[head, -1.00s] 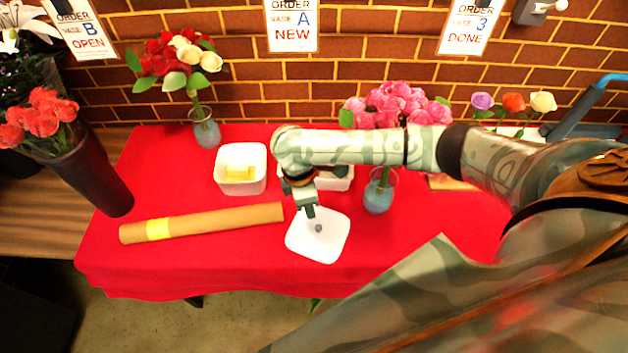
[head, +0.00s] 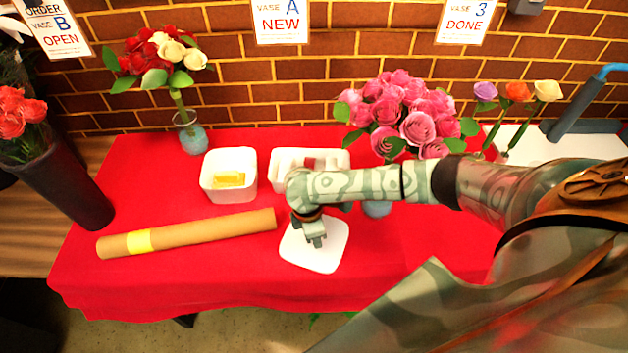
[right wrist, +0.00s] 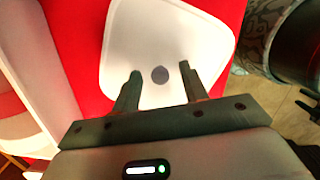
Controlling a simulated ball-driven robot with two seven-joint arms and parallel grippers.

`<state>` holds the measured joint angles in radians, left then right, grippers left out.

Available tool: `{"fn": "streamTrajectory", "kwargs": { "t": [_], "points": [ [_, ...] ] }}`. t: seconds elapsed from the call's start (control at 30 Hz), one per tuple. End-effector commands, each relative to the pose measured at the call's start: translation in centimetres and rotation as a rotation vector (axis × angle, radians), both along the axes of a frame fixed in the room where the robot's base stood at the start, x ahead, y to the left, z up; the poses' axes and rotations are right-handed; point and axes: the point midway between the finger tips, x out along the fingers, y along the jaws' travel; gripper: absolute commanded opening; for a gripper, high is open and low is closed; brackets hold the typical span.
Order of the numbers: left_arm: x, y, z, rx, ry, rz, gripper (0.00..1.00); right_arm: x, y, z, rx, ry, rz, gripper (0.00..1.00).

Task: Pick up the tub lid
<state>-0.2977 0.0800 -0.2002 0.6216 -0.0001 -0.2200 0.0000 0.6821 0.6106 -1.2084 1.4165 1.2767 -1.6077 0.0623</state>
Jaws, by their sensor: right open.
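The tub lid (head: 326,258) is a white rounded square lying flat on the red tablecloth near the front edge. In the right wrist view the lid (right wrist: 178,35) shows a small dark round knob (right wrist: 160,74) at its middle. My right gripper (head: 314,241) is over the lid and hides the knob in the head view. In the right wrist view the right gripper (right wrist: 158,84) is open, with one finger on each side of the knob and nothing held. I cannot tell whether the fingertips touch the lid. My left gripper is not in view.
A white tub (head: 230,193) with a yellow block inside and a white tray (head: 283,158) stand behind the lid. A brown tube (head: 190,234) lies to the left. A vase of pink flowers (head: 405,112) stands behind my right arm. The front right cloth is clear.

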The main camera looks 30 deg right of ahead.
Motion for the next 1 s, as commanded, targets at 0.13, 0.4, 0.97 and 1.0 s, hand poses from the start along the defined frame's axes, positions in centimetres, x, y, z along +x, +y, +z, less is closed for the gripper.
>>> {"fn": "streamTrajectory", "kwargs": {
  "t": [0.13, 0.4, 0.97, 1.0],
  "points": [
    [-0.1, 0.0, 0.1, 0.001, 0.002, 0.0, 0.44, 0.1, 0.0, 0.2, 0.001, -0.001, 0.0, 0.33],
    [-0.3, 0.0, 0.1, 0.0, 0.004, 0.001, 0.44, 0.1, 0.0, 0.2, 0.001, -0.001, 0.0, 0.0],
    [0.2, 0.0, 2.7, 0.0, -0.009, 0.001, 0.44, -0.4, 0.5, 4.8, 0.002, -0.005, 0.002, 0.0],
    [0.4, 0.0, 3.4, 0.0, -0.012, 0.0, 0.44, -0.9, 1.1, 5.7, 0.004, -0.004, 0.003, 0.0]
  ]
}}
